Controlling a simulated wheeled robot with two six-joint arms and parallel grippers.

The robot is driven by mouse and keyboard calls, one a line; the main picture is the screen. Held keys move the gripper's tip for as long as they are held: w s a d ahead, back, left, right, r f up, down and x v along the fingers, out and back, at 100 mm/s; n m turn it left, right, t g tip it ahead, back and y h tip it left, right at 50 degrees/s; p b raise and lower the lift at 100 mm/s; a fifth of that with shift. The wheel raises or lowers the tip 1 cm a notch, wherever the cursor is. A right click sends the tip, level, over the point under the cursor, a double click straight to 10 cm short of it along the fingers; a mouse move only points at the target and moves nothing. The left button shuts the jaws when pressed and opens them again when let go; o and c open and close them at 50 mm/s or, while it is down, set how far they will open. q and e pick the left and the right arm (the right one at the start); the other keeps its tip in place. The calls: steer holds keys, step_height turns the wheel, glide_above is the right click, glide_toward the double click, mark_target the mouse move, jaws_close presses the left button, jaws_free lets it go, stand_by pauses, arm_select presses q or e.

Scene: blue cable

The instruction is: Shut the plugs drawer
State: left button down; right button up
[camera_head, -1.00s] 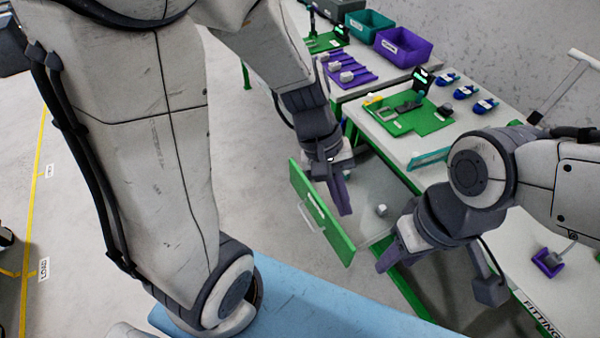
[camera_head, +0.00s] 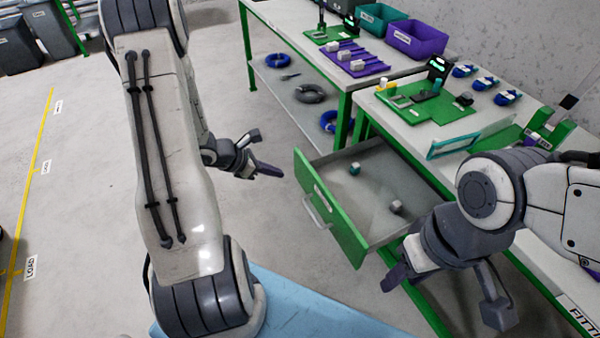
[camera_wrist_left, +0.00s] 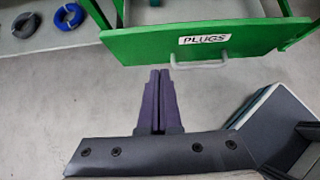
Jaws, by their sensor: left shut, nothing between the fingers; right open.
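The plugs drawer is pulled out from under the bench; its green front (camera_head: 335,215) faces left, with a pale handle (camera_head: 317,211). A small teal-tipped plug (camera_head: 355,170) and a grey one (camera_head: 397,207) lie apart inside. In the left wrist view the green front (camera_wrist_left: 265,38) carries a PLUGS label, with the handle (camera_wrist_left: 200,64) below it. My left gripper (camera_head: 268,170) is shut and empty, outside the drawer, to the left of its front. Its closed fingers (camera_wrist_left: 160,78) point toward the handle without touching it. My right gripper (camera_head: 393,278) is open, low beside the drawer's near side.
The back bench holds purple and teal bins. Cable rings (camera_head: 310,93) lie on its lower shelf. The floor left of the drawer is clear.

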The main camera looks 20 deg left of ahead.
mark_target(309, 173)
arm_select(q)
steer(key=w+d+f, duration=0.1)
steer(key=w, duration=0.1)
steer(key=w+d+f, duration=0.1)
steer(key=w+d, duration=0.1)
steer(key=w+d+f, duration=0.1)
steer(key=w+d, duration=0.1)
steer(key=shift+f, duration=0.4)
steer(key=shift+w, duration=0.1)
steer(key=shift+w, duration=0.1)
